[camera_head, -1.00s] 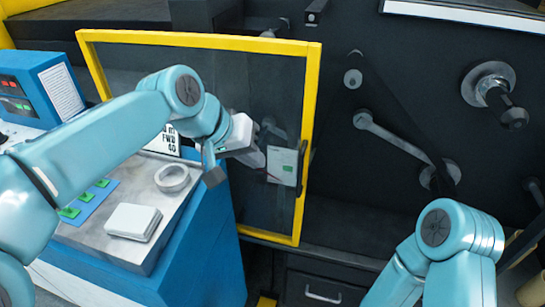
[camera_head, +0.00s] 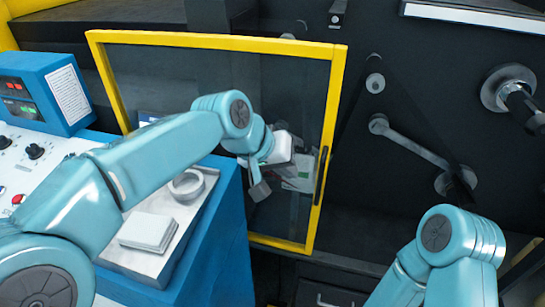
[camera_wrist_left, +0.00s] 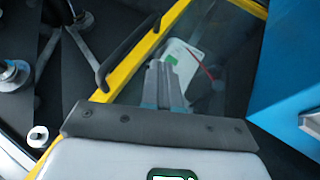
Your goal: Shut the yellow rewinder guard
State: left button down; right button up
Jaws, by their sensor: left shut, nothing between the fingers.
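The yellow rewinder guard (camera_head: 337,110) is a yellow frame around a clear panel. It stands in front of the dark machine, with its free edge at the right and a black handle (camera_head: 321,175) on that edge. The handle also shows in the left wrist view (camera_wrist_left: 128,45). My left gripper (camera_head: 292,168) is at the panel, just left of the handle. Its fingers (camera_wrist_left: 166,82) are shut and empty, over the clear panel in the left wrist view. I cannot tell whether they touch it. My right gripper is outside the views; only its arm shows.
A blue console (camera_head: 215,235) stands close at the left, below my left arm. On it are a tape ring (camera_head: 187,187) and a white pad (camera_head: 148,232). Rollers (camera_head: 508,88) and a grey lever (camera_head: 410,142) are on the machine right of the guard.

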pick_arm(q)
jog(key=d, duration=0.3)
jog(key=shift+s+d+r, duration=0.15)
jog(key=shift+s+d, duration=0.1)
jog(key=shift+d, duration=0.1)
jog(key=shift+s+d, duration=0.1)
